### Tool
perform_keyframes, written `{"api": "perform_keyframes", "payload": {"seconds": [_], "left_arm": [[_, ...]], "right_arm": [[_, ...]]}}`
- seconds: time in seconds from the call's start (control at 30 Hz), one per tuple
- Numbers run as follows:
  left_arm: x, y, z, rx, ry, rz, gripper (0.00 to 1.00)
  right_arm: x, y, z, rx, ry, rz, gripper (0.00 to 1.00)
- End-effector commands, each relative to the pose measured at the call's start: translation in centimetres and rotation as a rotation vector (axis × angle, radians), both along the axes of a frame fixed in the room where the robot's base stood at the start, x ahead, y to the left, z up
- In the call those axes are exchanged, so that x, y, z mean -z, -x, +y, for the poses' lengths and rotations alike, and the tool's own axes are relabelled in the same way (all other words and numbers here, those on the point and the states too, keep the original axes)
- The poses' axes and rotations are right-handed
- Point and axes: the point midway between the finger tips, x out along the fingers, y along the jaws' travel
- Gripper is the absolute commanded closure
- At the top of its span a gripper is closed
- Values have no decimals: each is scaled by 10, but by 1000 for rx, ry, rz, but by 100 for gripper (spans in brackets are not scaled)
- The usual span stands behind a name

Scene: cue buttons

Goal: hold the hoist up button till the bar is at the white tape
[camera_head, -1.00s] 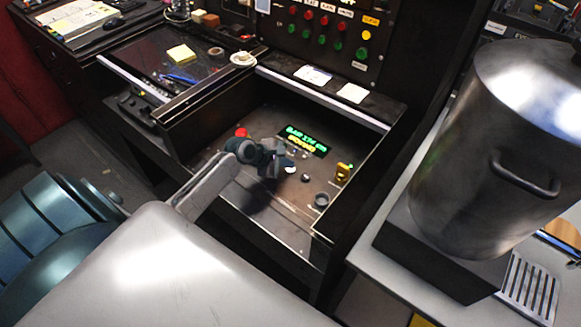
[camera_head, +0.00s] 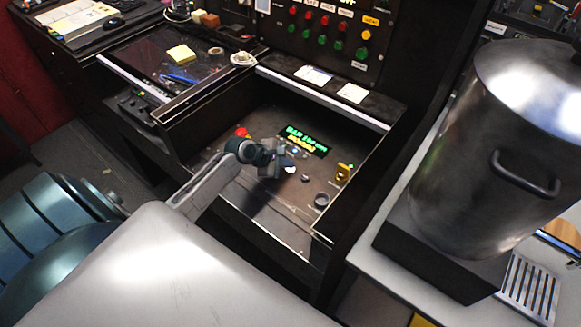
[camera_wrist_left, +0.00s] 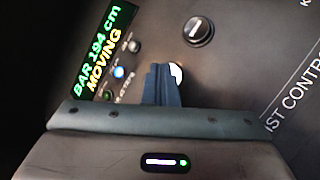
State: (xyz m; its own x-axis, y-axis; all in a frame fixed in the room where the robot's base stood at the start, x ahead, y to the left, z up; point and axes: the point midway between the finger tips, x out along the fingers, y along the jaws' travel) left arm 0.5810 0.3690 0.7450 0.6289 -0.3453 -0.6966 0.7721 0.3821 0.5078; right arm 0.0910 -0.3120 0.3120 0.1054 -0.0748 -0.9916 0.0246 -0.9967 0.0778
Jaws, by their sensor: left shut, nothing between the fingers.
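My left gripper (camera_head: 272,160) is shut with nothing between its fingers, low over the console's sunken panel (camera_head: 262,215). In the left wrist view its fingertips (camera_wrist_left: 162,72) are at a round white button (camera_wrist_left: 178,73), which they partly cover; I cannot tell from the picture how far it is pressed. A display (camera_head: 306,140) behind the gripper is lit in green and yellow. In the left wrist view the display (camera_wrist_left: 100,48) reads "BAR 194 cm" and "MOVING". The button's label is hidden. The bar and the white tape are not in view. My right gripper is not in view.
On the panel are a red button (camera_head: 242,132), a yellow part (camera_head: 343,172) and a dark ring-shaped part (camera_head: 322,200). A large metal pot (camera_head: 495,150) stands right.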

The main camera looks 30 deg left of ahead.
Motion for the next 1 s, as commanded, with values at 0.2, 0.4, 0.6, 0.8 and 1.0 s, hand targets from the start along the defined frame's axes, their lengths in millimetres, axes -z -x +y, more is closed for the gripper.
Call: {"api": "perform_keyframes", "payload": {"seconds": [0.2, 0.4, 0.6, 0.8, 1.0], "left_arm": [[1, 0, 0, 0, 0, 2, 100], [1, 0, 0, 0, 0, 2, 100], [1, 0, 0, 0, 0, 2, 100], [1, 0, 0, 0, 0, 2, 100], [1, 0, 0, 0, 0, 2, 100]], "right_arm": [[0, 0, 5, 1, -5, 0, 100], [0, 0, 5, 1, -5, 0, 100], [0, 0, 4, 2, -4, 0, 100], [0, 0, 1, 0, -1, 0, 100], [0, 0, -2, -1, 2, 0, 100]]}}
